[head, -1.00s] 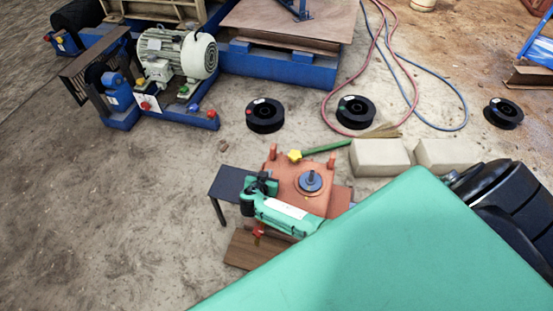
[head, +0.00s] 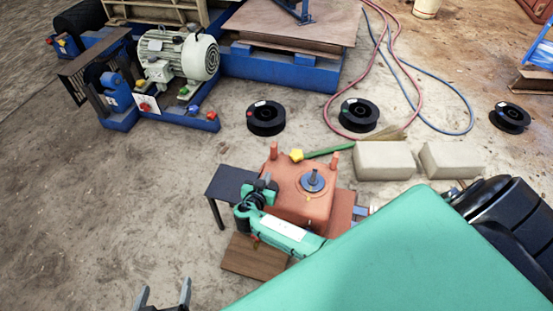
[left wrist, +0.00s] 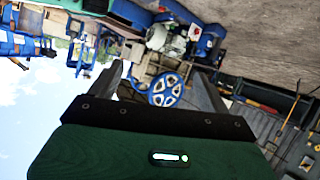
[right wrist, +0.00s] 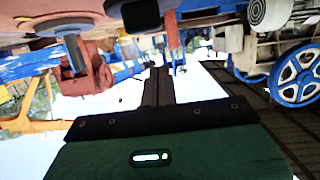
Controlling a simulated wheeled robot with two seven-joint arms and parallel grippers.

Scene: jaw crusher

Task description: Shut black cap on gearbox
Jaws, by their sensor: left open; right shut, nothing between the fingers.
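The orange-red gearbox (head: 296,203) stands low on the ground in the head view, with a blue disc and upright shaft on top. In the right wrist view an orange body with a shaft (right wrist: 72,50), likely the gearbox, appears upside down at left. A dark block (right wrist: 140,14) above the right fingertips there may be the black cap; I cannot tell whether it is open. My right gripper (right wrist: 158,74) is shut and empty, beside the gearbox; in the head view my wrist hides its fingers. My left gripper (head: 163,292) is open and empty at the bottom left, away from the gearbox.
Pale blocks (head: 385,160) and black spools (head: 266,118) stand behind. The ground at left is clear.

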